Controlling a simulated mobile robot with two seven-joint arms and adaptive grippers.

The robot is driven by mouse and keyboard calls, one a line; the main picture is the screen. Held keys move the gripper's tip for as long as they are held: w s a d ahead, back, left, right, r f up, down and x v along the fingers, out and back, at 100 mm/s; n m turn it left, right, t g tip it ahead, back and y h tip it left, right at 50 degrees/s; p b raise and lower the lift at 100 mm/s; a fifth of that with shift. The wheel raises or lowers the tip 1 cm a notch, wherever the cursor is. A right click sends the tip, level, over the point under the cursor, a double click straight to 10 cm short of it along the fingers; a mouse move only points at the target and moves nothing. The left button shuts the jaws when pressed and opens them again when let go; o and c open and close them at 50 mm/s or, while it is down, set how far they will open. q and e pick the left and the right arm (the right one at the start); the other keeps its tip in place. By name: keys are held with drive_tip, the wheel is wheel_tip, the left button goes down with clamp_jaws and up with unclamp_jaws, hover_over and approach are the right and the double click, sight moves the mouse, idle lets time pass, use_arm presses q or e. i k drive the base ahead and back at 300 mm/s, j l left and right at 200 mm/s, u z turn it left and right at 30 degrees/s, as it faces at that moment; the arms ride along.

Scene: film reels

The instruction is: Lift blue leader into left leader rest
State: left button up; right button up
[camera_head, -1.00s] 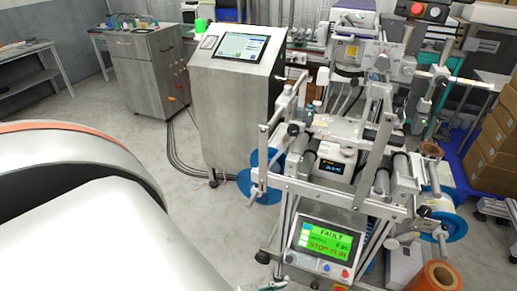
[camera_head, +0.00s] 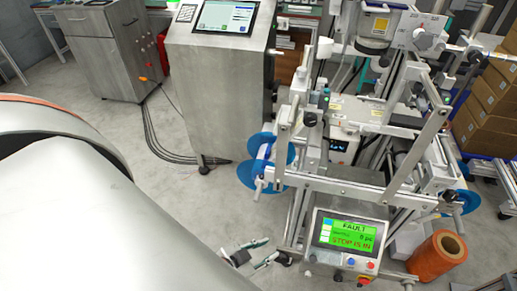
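The machine frame (camera_head: 345,185) stands right of centre. A blue-flanged reel (camera_head: 262,178) with a pale roll between its discs sits on its left side. Another blue disc (camera_head: 468,201) shows at its right side. I cannot pick out a separate blue leader strip or tell which part is the left leader rest. My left gripper (camera_head: 262,251) is low in the view, in front of and below the left reel, near the screen's left edge. Its two fingers are apart, with nothing visible between them. My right gripper is not in view.
An orange roll (camera_head: 436,257) stands at the lower right. A grey console (camera_head: 218,95) stands left of the machine, with cables (camera_head: 160,145) on the floor. Brown boxes (camera_head: 488,105) are stacked right.

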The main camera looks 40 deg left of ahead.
sight(268, 150)
drive_tip(key=i+j, duration=0.1)
drive_tip(key=j, duration=0.65)
drive_tip(key=i+j, duration=0.1)
drive_tip(key=j, duration=1.4)
drive_tip(key=i+j, duration=0.15)
drive_tip(key=j, duration=0.55)
drive_tip(key=i+j, duration=0.2)
drive_tip(key=j, duration=0.15)
drive_tip(key=i+j, duration=0.3)
drive_tip(key=i, duration=0.1)
